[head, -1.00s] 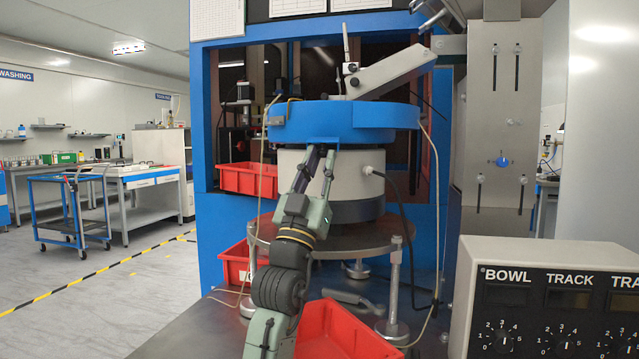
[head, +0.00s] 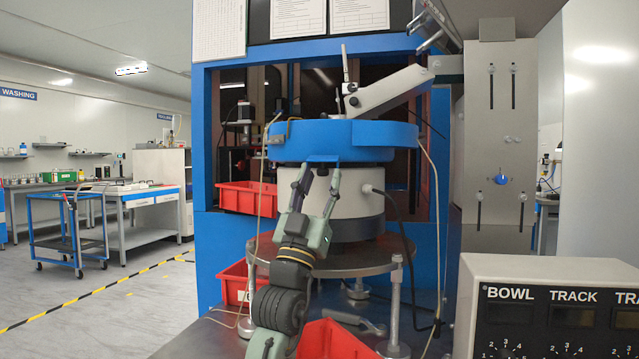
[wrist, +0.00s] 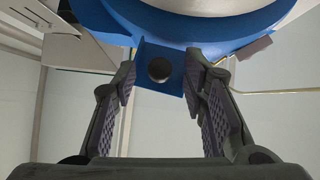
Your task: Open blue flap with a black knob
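The blue flap (wrist: 148,52) is a small plate on the underside of the blue bowl rim, with a dark round knob (wrist: 159,69) near its middle. In the head view the flap (head: 323,159) shows as a small blue tab below the rim; its knob cannot be made out there. My gripper (head: 317,180) is open and empty, just below the flap. In the wrist view its two fingers (wrist: 160,85) stand apart, one on each side of the flap and knob in the picture. No contact shows.
The blue bowl (head: 385,140) sits on a pale drum over a round metal table (head: 375,262). Red bins (head: 250,199) stand behind and below. A cable hangs right of the drum. A control box (head: 560,290) stands at the front right.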

